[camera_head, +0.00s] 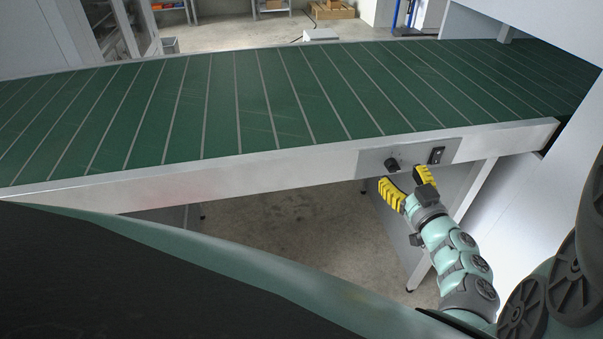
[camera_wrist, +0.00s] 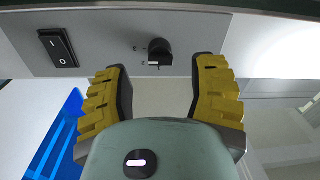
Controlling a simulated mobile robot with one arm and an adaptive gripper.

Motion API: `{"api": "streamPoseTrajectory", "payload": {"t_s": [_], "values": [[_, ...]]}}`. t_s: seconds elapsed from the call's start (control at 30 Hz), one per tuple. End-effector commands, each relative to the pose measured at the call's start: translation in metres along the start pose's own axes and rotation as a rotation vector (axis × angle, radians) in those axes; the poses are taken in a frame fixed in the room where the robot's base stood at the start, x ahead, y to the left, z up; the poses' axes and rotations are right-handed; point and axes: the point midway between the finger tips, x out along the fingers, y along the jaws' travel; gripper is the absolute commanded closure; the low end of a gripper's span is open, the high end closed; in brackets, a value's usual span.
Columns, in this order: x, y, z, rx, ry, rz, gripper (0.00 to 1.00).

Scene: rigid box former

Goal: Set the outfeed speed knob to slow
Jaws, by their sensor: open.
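The outfeed speed knob (camera_head: 391,164) is a small black dial on the grey control panel (camera_head: 418,152) at the right end of the conveyor's front rail. In the wrist view the knob (camera_wrist: 159,51) is above the gap between my fingers, with small markings to its left that are too small to read. My gripper (camera_head: 407,184) is open and empty, with yellow padded fingers. It is just below the knob in the head view and does not appear to touch it. In the wrist view my gripper (camera_wrist: 157,72) has one finger on each side of the gap.
The green slatted conveyor belt (camera_head: 270,95) runs above. A white wall or housing (camera_head: 515,205) stands close to the right of my arm.

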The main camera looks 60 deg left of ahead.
Motion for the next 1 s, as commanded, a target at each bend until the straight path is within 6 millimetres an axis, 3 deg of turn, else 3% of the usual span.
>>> {"api": "streamPoseTrajectory", "payload": {"t_s": [0.23, 0.6, 0.63, 1.0], "values": [[0.030, -0.002, 0.000, 0.000, 0.001, -0.004, 0.42], [0.035, -0.002, 0.000, -0.001, -0.001, -0.004, 0.42], [0.035, -0.002, 0.000, -0.001, -0.001, -0.004, 0.38], [0.034, -0.001, 0.000, 0.000, -0.001, -0.003, 0.77]]}}
